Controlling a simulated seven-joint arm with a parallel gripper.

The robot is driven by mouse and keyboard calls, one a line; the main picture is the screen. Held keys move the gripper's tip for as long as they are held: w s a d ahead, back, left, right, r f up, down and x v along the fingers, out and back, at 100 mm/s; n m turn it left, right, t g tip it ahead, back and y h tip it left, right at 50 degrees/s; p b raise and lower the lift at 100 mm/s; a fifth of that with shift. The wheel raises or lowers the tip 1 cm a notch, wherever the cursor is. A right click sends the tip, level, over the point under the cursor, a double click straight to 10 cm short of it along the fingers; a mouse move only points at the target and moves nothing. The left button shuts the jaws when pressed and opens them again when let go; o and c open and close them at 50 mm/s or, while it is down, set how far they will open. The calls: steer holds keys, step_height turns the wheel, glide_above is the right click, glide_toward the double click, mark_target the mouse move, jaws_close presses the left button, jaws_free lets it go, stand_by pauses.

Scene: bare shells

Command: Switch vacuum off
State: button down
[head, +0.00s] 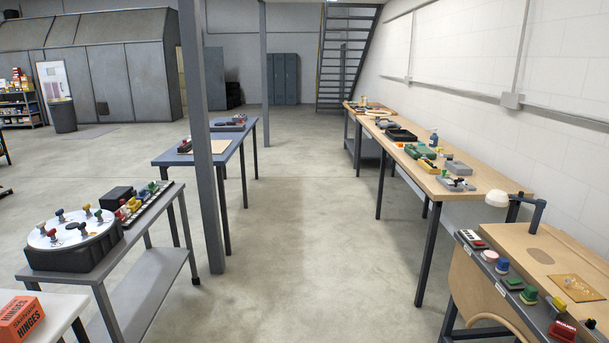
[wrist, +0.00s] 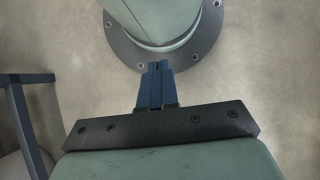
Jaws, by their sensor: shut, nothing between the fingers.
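No control in the head view can be read as the vacuum switch. The near right bench (head: 523,237) has a dark strip along its left edge with several small controls: a white-and-red box (head: 472,239), a pink round knob (head: 490,256), a blue one (head: 502,266), a green block (head: 513,283), a green-and-yellow one (head: 529,294) and a red box (head: 562,331). Their labels are too small to read. My gripper (wrist: 155,68) shows only in the wrist view, its blue fingers together and empty, pointing toward my own base over the floor. It is apart from all these controls.
A long wooden bench (head: 480,180) with several devices runs along the right wall. At left stand a grey cart (head: 150,290) with a round knobbed panel (head: 75,237) and a blue table (head: 230,143). A grey post (head: 203,140) rises beside them. The middle floor is clear.

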stand_by(0.3)
steer(key=w+d+r+m+t, duration=0.1)
steer(key=w+d+r, duration=0.25)
steer(key=w, duration=0.35)
steer(key=w+d+r+m+t, duration=0.1)
steer(key=w+d+r+t, duration=0.1)
steer(key=w+d, duration=0.4)
steer(key=w+d+r+m+t, duration=0.1)
steer(key=w+d+r, duration=0.2)
steer(key=w, duration=0.6)
step_height(320, 180, up, 48)
steer(key=m+t+h, duration=0.3)
steer(key=m+t, duration=0.1)
steer(key=m, duration=0.5)
glide_above(517, 279)
steer(key=w+a, duration=0.2)
steer(key=f+m, duration=0.2)
steer(key=f, duration=0.2)
steer(key=s+d+f+m, duration=0.1)
steer(key=f+m, duration=0.1)
steer(key=f, duration=0.3)
steer(key=s+f+m+g+y, duration=0.1)
steer(key=f, duration=0.4)
steer(key=shift+d+f+m, duration=0.1)
steer(key=shift+d+m, duration=0.2)
steer(key=shift+m, duration=0.1)
